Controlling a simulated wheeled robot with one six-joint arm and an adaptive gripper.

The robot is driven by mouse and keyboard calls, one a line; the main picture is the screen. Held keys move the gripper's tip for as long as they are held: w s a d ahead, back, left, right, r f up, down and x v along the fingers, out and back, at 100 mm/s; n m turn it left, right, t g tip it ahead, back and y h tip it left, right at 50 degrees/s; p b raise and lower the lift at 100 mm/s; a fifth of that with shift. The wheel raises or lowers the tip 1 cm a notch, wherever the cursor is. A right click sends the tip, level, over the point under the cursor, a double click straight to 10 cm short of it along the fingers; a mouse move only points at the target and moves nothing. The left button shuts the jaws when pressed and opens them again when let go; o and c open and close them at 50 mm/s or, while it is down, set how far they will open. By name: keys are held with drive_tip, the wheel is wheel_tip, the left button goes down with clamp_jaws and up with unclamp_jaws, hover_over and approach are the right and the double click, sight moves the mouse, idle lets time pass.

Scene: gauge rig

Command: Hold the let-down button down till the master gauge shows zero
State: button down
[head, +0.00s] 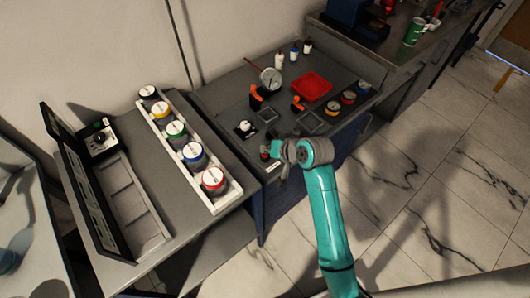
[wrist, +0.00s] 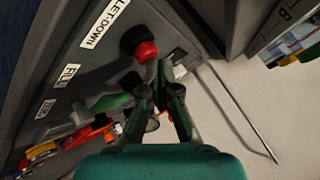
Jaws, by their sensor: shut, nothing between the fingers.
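The let-down button is a red cap on a black collar (wrist: 146,51), beside a white LET-DOWN label (wrist: 103,24) in the wrist view. In the head view the red button (head: 264,155) sits at the front corner of the grey rig top. My gripper (wrist: 158,68) is shut and empty, its fingertips right at the button's edge in the wrist view; I cannot tell whether they touch or press it. In the head view my gripper (head: 272,149) is just beside the button. The round white-faced gauge (head: 270,77) stands at the back of the rig; its needle is too small to read.
Orange-handled valves (head: 256,101) and a red tray (head: 311,86) are on the rig top. A white rack (head: 227,186) of several coloured jars stands to the left. Small bottles (head: 294,54) stand at the back. The tiled floor at right is clear.

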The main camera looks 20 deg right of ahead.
sight(267, 155)
drive_tip(key=shift+r, duration=0.6)
drive_tip(key=shift+r, duration=0.1)
drive_tip(key=shift+r, duration=2.4)
drive_tip(key=shift+f, duration=0.1)
